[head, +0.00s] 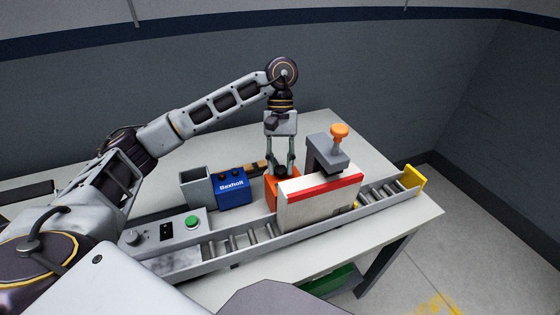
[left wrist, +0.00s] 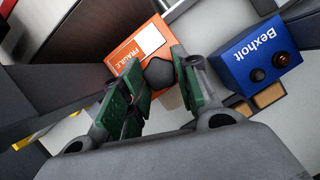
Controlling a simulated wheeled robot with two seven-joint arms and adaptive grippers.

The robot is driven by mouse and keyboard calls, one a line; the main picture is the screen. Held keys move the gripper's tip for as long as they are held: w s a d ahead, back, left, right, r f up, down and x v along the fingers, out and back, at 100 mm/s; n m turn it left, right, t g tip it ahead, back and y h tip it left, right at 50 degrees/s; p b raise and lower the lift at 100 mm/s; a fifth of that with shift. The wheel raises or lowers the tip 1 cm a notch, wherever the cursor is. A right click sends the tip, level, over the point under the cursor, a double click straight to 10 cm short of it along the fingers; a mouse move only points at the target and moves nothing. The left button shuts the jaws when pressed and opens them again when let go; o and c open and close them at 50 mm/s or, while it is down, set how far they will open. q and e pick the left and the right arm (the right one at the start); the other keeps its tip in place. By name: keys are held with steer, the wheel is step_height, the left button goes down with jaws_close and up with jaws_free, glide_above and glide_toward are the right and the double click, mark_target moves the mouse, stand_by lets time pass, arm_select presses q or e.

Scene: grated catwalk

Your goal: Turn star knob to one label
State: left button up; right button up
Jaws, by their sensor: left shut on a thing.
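In the head view the orange box (head: 270,194) sits behind the roller track, partly hidden by a white panel. My left gripper (head: 280,172) points down over this box. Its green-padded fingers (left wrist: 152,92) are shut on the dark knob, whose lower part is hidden. I cannot read which way the knob points. My right gripper is not in view.
A white panel with a red top band (head: 318,203) stands on the roller track (head: 240,243), close in front of the gripper. A grey clamp with an orange knob (head: 340,131) rises to the right. A blue "Bexholt" box (head: 232,189) stands left.

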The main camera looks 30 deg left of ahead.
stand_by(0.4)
arm_select(q)
steer(key=o, duration=1)
steer(key=shift+v, duration=5.9)
